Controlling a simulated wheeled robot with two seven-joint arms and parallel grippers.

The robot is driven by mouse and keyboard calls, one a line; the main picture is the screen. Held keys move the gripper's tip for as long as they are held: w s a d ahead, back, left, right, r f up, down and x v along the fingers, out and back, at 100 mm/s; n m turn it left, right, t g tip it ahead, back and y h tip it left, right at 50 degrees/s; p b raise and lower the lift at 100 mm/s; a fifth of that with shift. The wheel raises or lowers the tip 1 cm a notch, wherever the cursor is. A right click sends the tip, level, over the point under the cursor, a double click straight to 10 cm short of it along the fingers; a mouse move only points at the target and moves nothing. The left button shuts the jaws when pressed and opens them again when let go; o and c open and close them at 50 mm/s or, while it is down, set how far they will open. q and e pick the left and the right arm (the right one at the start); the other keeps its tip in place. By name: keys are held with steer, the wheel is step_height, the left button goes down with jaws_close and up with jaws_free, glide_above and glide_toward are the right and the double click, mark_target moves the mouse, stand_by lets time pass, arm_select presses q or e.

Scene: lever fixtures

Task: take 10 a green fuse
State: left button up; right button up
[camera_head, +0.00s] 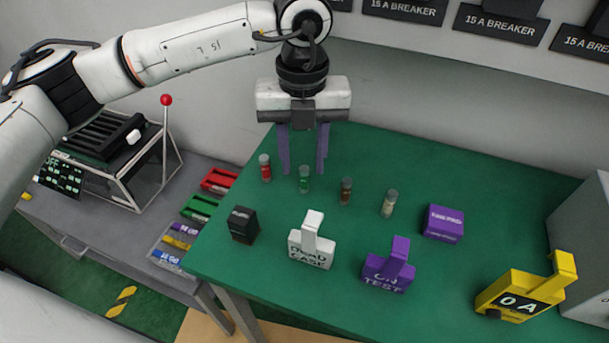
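The green fuse (304,182) stands upright on the green table, a small glass-like cylinder with a grey cap. It is in a row with a red fuse (265,170), a brown fuse (346,193) and a pale fuse (389,205). My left gripper (303,170) points down with its two purple fingers apart and nothing between them that I can see as held. Its fingertips are close to the top of the green fuse, one to each side in the picture. The exact depth gap is unclear. My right gripper is not in view.
A black block (243,225), a white "dead case" block (312,247), a purple tester (389,272), a purple box (443,223) and a yellow meter (521,297) stand on the table (480,190). A red-knobbed lever fixture (166,101) and coloured trays (199,207) are at left.

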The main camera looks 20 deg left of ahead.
mark_target(304, 168)
arm_select(q)
steer(key=f, duration=0.3)
steer(key=f+p, duration=0.1)
steer(key=f, duration=0.1)
steer(key=shift+w, duration=0.3)
jaws_close()
steer(key=shift+r, duration=0.1)
